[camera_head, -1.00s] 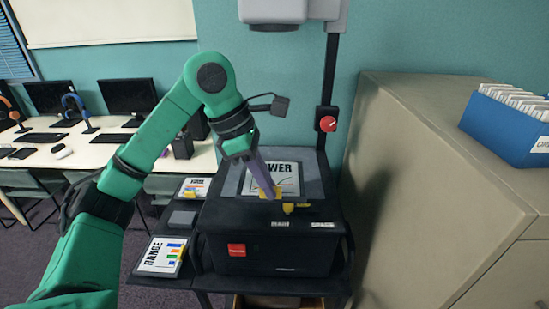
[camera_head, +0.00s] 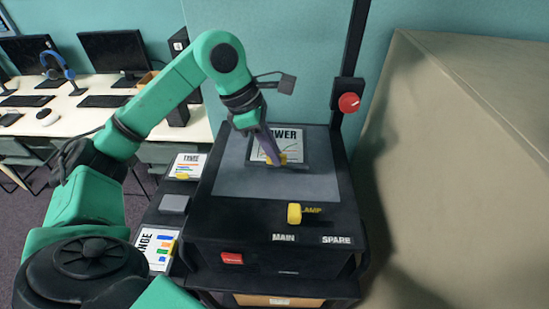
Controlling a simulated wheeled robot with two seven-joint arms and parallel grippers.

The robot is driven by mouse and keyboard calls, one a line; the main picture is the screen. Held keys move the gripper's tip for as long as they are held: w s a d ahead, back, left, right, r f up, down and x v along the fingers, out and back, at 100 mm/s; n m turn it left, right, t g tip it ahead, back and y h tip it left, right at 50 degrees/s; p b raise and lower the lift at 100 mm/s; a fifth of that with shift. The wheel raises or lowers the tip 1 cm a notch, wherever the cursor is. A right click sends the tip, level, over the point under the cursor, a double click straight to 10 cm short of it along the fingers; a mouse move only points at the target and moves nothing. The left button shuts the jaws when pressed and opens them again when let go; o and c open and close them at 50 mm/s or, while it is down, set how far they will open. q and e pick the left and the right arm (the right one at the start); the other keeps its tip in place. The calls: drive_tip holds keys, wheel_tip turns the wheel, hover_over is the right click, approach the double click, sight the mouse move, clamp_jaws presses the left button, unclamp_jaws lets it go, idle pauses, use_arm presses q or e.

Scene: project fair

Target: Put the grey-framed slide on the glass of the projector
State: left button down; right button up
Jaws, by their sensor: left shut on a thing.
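My left gripper (camera_head: 275,157) is shut on the yellow tab (camera_head: 282,160) at the near edge of a slide (camera_head: 289,143) with a dark grey frame. Its white sheet shows the letters "WER" and a line graph; the gripper hides part of it. The slide lies flat at or just above the far part of the projector's grey glass (camera_head: 255,182); I cannot tell whether it touches. The black projector (camera_head: 210,228) has a yellow lamp knob (camera_head: 294,214) at the front. My right gripper is not in view.
A black post with a red knob (camera_head: 349,102) rises behind right.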

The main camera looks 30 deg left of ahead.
use_arm(q)
drive_tip(key=f, duration=0.4)
drive_tip(key=shift+w+a, duration=0.15)
drive_tip(key=shift+w, duration=0.1)
drive_tip(key=shift+s+f, duration=0.1)
drive_tip(key=c, duration=0.9)
unclamp_jaws()
drive_tip(key=shift+r, duration=0.3)
drive_tip(key=v, duration=1.1)
drive_tip(key=shift+a+r, duration=0.1)
drive_tip(key=shift+r, duration=0.25)
drive_tip(key=shift+f, duration=0.1)
